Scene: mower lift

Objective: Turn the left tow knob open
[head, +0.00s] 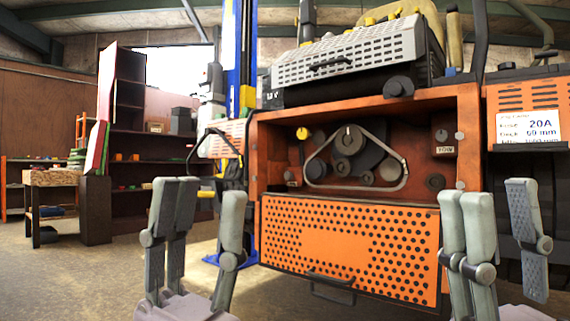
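The orange mower (467,120) faces me with its front bay open above a lowered perforated panel. A small lettered label (445,151) and a dark round knob (435,182) are at the bay's right side. My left gripper (208,192) is open and empty, in front and left of the mower. My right gripper (499,190) is open and empty, in front of its right side.
The perforated orange panel (350,245) with a black handle (331,287) hangs below the bay. A belt (385,140) runs round pulleys inside. A blue lift post (236,75) stands behind left.

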